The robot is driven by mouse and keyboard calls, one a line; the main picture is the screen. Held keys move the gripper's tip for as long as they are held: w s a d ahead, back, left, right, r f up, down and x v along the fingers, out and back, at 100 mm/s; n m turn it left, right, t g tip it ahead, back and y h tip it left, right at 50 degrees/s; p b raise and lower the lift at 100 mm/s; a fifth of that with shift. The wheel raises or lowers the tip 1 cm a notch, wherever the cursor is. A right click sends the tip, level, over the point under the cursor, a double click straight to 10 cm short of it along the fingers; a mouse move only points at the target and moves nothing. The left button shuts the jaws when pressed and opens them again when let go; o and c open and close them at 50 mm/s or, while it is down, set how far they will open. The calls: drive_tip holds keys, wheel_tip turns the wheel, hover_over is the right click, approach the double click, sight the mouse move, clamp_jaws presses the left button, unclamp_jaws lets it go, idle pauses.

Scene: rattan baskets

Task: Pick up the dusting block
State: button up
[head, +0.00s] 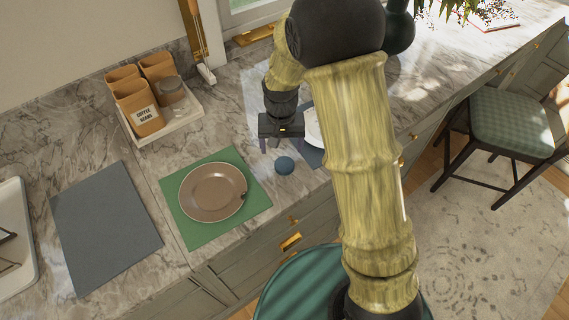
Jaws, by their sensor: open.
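No block is clearly recognisable as the dusting block. A small, rounded blue thing (285,165) lies on the marble counter near its front edge, right of the green mat; I cannot tell whether it is the dusting block. My gripper (281,146) points down just behind and above it in the head view. Its two fingers are apart, and I see nothing held between them. The gap from the fingertips to the counter is hard to judge. My arm hides part of the counter to the right.
A brown plate (213,191) lies on a green mat (183,233). A white tray (190,130) holds several tan canisters (138,108). A white plate (314,128) is partly hidden beside my gripper. A grey mat (105,225) lies left. A cushioned chair (510,125) stands right.

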sight(284, 163)
drive_tip(key=shift+f, duration=0.9)
drive_tip(key=shift+s+d+f+p, duration=0.15)
drive_tip(key=shift+f+p, duration=0.3)
drive_tip(key=shift+f, duration=0.85)
drive_tip(key=shift+d+f+p, duration=0.2)
drive_tip(key=shift+f+p, duration=0.25)
drive_tip(key=shift+f, duration=0.8)
drive_tip(key=c, duration=1.1)
drive_tip(key=shift+r, duration=0.1)
drive_tip(key=shift+c, duration=0.2)
